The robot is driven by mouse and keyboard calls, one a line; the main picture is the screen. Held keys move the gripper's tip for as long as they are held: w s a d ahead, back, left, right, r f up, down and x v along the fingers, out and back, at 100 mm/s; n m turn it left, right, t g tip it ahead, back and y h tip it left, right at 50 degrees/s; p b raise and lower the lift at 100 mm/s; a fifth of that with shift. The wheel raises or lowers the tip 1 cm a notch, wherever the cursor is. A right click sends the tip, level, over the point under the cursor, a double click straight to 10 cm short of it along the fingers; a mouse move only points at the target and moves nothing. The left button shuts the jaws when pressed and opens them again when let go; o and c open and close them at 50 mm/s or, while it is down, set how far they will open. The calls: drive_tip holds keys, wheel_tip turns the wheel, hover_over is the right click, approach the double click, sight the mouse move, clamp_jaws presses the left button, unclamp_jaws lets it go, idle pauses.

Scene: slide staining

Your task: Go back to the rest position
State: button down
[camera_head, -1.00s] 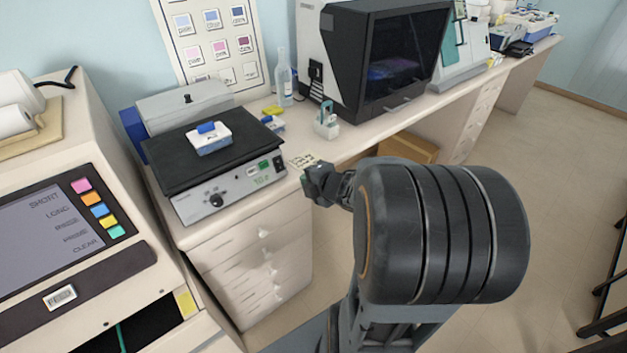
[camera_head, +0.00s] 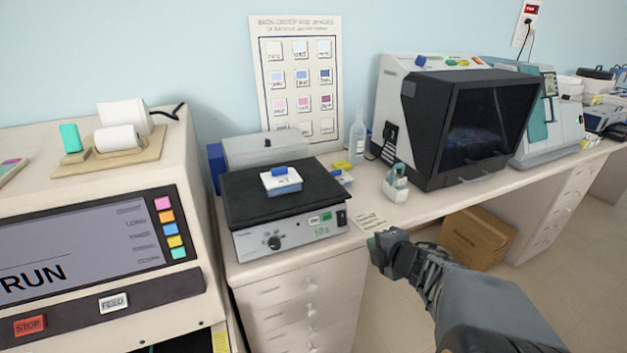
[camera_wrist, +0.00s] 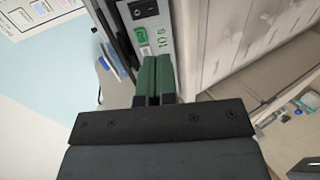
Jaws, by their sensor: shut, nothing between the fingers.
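My gripper (camera_head: 376,243) is in front of the bench edge, right of the hotplate's front panel, and holds nothing. In the wrist view its green fingertips (camera_wrist: 153,62) are together, close in view to the panel with the switch and the green display. The hotplate (camera_head: 240,205) has a black top, and a small white box with a blue top (camera_head: 281,181) sits on it.
A large cream machine with a screen (camera_head: 95,240) stands at left. A white bottle holder (camera_head: 395,186) and a black-fronted cabinet (camera_head: 490,125) stand on the bench at right. A cardboard box (camera_head: 475,238) is under the bench. Open floor lies at lower right.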

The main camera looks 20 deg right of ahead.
drive_tip(key=s+d+f+m+g+h, duration=0.1)
drive_tip(key=s+d+m+g+h, duration=0.55)
drive_tip(key=m, duration=0.85)
drive_tip(key=s+a+r+m+g+y+p, duration=0.1)
drive_tip(key=s+a+m+y, duration=0.1)
drive_tip(key=a, duration=0.7)
drive_tip(key=s+a+r+m+g+y+p, duration=0.1)
drive_tip(key=a+r+m+y, duration=0.1)
drive_tip(key=a, duration=0.7)
drive_tip(key=shift+s+a+y+p, duration=0.25)
drive_tip(key=shift+s+y+p, duration=0.1)
drive_tip(key=shift+y, duration=0.1)
